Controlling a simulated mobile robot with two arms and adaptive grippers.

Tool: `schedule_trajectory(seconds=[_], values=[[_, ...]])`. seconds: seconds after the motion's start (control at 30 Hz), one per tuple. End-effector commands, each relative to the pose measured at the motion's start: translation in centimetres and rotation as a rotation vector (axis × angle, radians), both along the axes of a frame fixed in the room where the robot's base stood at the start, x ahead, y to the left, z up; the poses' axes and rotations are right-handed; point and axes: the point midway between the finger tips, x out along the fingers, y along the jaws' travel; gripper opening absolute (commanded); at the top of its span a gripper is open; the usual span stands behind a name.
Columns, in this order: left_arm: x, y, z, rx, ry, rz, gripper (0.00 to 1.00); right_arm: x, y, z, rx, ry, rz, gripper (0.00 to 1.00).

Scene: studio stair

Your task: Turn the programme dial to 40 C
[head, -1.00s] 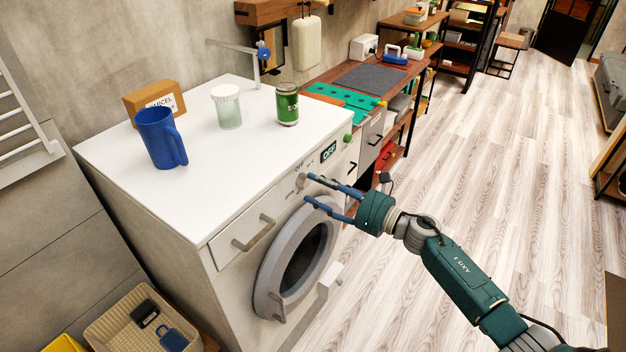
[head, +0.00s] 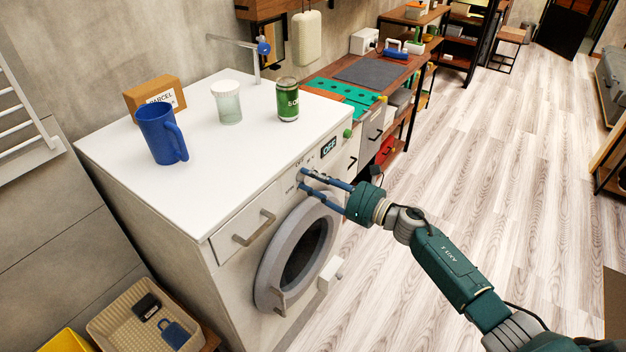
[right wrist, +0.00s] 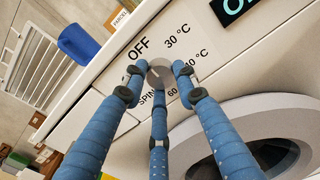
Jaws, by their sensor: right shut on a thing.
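The programme dial (right wrist: 159,73) is a small round grey knob on the front panel of the white washing machine (head: 225,125). Around it the right wrist view shows the printed words OFF, 30 °C, 60 and SPIN; another temperature label is partly hidden by a finger. A light mark shows on the knob, but I cannot tell exactly where it points. My right gripper (head: 303,179) is shut on the dial; its blue fingers, also in the right wrist view (right wrist: 158,80), surround the knob. The display (head: 329,146) reads OFF. My left gripper is not in view.
A blue mug (head: 162,134), a parcel box (head: 150,92), a lidded jar (head: 228,104) and a green can (head: 288,100) stand on the machine's top. The drawer handle (head: 255,229) and round door (head: 300,250) are near the fingers.

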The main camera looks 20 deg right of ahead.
Motion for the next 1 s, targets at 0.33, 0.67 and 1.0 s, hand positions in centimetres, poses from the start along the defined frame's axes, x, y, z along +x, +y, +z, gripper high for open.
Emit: schedule_trajectory(seconds=[0.33, 0.67, 1.0], values=[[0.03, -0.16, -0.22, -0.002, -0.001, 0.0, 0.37, 0.06, -0.04, 0.04, 0.124, 0.096, -0.001, 0.03], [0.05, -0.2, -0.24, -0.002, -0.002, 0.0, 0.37, 0.09, -0.07, 0.11, 0.362, 0.282, -0.001, 0.03], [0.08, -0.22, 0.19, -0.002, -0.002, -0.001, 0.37, 0.15, -0.16, 0.18, 0.619, 0.481, -0.003, 0.03]])
